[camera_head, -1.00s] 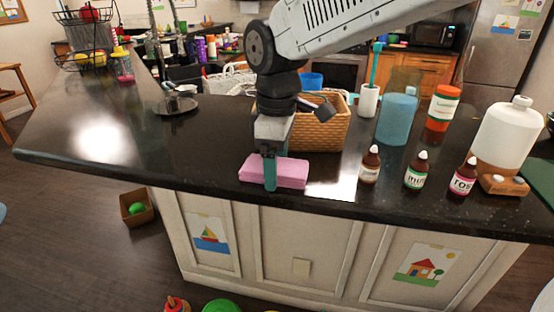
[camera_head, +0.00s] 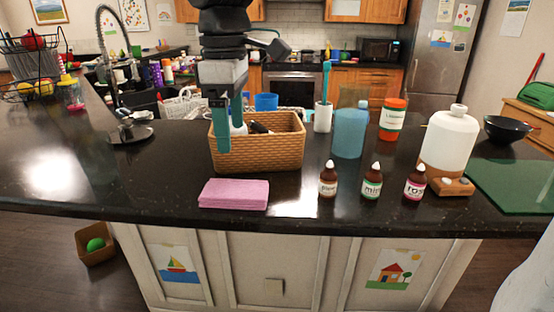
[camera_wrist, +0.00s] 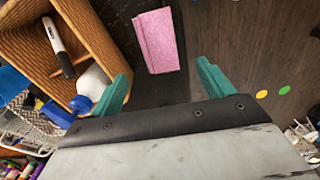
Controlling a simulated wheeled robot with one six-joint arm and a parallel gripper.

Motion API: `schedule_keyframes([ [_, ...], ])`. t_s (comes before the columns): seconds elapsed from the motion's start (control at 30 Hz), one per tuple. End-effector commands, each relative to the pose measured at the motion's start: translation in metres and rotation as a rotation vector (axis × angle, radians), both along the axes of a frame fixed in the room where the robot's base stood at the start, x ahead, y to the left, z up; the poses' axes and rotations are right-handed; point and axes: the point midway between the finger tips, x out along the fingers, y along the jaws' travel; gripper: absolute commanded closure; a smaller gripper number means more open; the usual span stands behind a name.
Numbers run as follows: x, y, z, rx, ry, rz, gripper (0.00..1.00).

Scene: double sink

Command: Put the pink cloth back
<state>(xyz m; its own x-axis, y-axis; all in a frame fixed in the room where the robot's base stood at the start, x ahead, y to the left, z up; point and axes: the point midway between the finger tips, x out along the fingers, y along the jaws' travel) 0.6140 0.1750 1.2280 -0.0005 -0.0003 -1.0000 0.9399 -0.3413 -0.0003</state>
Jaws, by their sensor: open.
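The pink cloth (camera_head: 234,194) lies folded flat on the dark counter near its front edge, to the left of the small bottles. It also shows in the wrist view (camera_wrist: 157,40), ahead of the fingers and apart from them. My gripper (camera_head: 228,136) is open and empty, raised above the counter and in front of the left part of the wicker basket (camera_head: 273,153) in the head view. In the wrist view its two teal fingers (camera_wrist: 160,82) stand wide apart with nothing between them. The basket holds a black-and-white marker (camera_wrist: 58,46) and a white bottle (camera_wrist: 93,83).
Several small brown bottles (camera_head: 372,182) stand right of the cloth. Behind them are a blue bottle (camera_head: 350,131), a white jug (camera_head: 448,140) and a cup with a teal brush (camera_head: 323,117). A faucet (camera_head: 122,75) rises at left. The counter left of the cloth is clear.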

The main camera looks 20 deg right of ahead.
Motion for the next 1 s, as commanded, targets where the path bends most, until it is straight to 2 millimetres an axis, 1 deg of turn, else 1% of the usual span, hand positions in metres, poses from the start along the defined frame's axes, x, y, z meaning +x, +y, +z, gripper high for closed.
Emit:
schedule_keyframes([
  [0.17, -0.001, -0.003, 0.001, 0.001, -0.001, -0.011, 0.20],
  [0.27, -0.011, -0.024, -0.002, 0.004, -0.008, -0.086, 0.20],
  [0.37, -0.033, -0.064, -0.010, 0.013, -0.024, -0.250, 0.20],
  [0.4, -0.046, -0.083, -0.016, 0.017, -0.032, -0.337, 0.20],
  [0.47, -0.067, -0.110, -0.027, 0.023, -0.043, -0.472, 0.20],
  [0.5, -0.082, -0.126, -0.036, 0.028, -0.050, -0.560, 0.20],
  [0.57, -0.103, -0.147, -0.050, 0.035, -0.061, -0.688, 0.20],
  [0.63, -0.129, -0.168, -0.068, 0.044, -0.073, -0.833, 0.20],
  [0.7, -0.151, -0.183, -0.087, 0.051, -0.083, -0.965, 0.20],
  [0.8, -0.176, -0.197, -0.109, 0.061, -0.095, -1.107, 0.20],
  [0.9, -0.190, -0.204, -0.123, 0.065, -0.101, -1.191, 0.20],
  [1.0, -0.195, -0.206, -0.129, 0.068, -0.103, -1.225, 0.20],
])
